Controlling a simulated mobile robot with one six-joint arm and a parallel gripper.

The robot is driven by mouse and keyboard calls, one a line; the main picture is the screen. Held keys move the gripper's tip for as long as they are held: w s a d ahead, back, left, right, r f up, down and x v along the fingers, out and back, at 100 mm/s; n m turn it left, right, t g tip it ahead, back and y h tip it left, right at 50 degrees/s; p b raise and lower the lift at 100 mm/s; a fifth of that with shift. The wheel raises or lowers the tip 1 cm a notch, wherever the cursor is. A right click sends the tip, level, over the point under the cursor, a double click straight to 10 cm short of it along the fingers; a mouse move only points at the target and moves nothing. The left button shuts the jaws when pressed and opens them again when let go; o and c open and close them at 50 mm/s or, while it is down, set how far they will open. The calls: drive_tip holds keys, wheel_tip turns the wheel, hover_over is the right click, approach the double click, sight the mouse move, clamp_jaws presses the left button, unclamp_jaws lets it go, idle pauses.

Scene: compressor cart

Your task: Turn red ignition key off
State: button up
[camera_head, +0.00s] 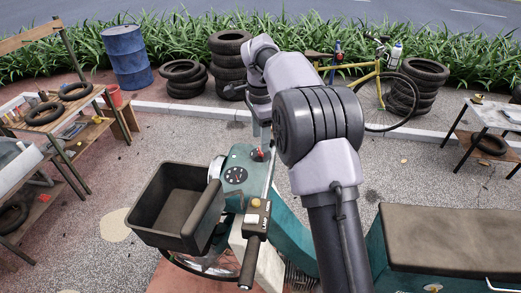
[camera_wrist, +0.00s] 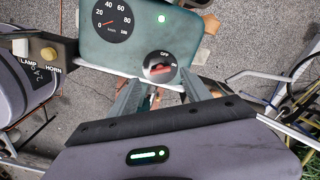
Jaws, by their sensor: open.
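The red ignition key (camera_wrist: 160,70) sits in a round white-and-black switch on the teal dash panel (camera_wrist: 120,58). OFF is printed at the top of the switch and a smaller label stands at its right. The key's red grip lies nearly level, towards the right label. In the head view the key (camera_head: 258,154) is a small red spot at the panel's upper right edge. My gripper (camera_wrist: 160,78) is open, its two grey fingers apart on either side below the switch. I cannot tell whether a finger touches the key. In the head view my arm partly hides the gripper.
A speed gauge (camera_wrist: 112,20) and a green light (camera_wrist: 161,18) are left of and above the key. A handlebar with a LAMP/HORN box (camera_head: 257,217) and a dark basket (camera_head: 178,205) are near the panel. A brown seat (camera_head: 455,237) is at right.

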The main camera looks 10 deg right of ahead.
wheel_tip(320, 180, down, 3)
drive_tip(key=shift+s+r, duration=0.1)
drive_tip(key=shift+f, duration=0.5)
clamp_jaws()
drive_tip(key=shift+r+n, duration=0.1)
drive_tip(key=shift+n, duration=0.2)
drive_tip(key=shift+r+n+p, duration=0.1)
drive_tip(key=shift+n+p, duration=0.75)
drive_tip(key=shift+n, duration=0.05)
drive_tip(key=n+p, duration=0.2)
drive_tip(key=n, duration=0.1)
drive_tip(key=shift+n, duration=0.4)
drive_tip(key=n+p, duration=0.2)
drive_tip(key=n, duration=0.3)
drive_tip(key=shift+n+p, duration=0.3)
